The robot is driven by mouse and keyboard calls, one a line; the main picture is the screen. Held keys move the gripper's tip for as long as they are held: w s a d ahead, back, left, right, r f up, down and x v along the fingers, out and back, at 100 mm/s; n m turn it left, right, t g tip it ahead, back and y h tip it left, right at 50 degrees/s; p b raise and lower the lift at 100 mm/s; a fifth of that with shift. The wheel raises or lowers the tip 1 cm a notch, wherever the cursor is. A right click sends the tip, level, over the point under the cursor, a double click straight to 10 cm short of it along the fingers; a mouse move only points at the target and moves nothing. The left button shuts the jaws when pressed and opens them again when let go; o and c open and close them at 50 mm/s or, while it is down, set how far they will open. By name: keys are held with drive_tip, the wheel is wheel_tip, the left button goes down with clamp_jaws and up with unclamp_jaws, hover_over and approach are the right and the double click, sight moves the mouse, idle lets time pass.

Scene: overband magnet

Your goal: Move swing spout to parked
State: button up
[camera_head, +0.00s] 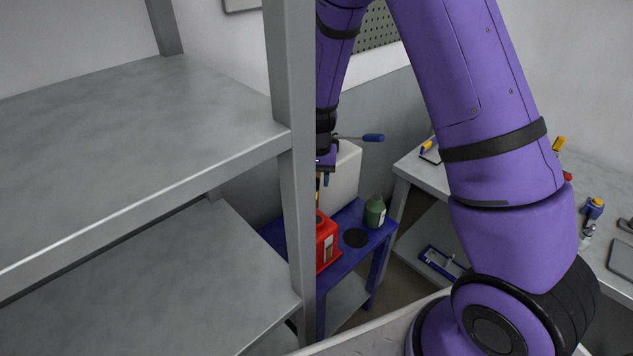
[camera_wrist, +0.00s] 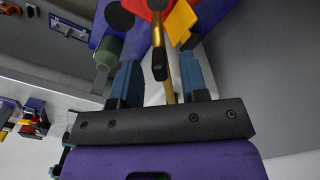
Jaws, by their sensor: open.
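The swing spout appears to be the slim brass-coloured tube with a black end (camera_wrist: 158,32) in the wrist view. It rises from beside a red container and shows between my fingers in the picture. In the head view a short yellowish piece (camera_head: 318,190) stands above the red container (camera_head: 327,242), partly hidden by the shelf post. My gripper (camera_wrist: 160,78) is open, with one blue finger on each side of the tube; I cannot tell whether either touches it. In the head view my gripper (camera_head: 326,178) is small and partly hidden behind the post, just above the red container.
A blue table (camera_head: 352,262) carries the red container, a green bottle (camera_head: 375,212) and a black disc (camera_head: 355,238). A white box (camera_head: 345,175) and a blue-handled lever (camera_head: 373,138) stand close behind. The grey shelf post (camera_head: 297,200) is in front. A workbench (camera_head: 425,173) is at right.

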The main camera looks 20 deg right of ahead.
drive_tip(key=shift+f, duration=0.75)
drive_tip(key=shift+c, duration=0.4)
clamp_jaws()
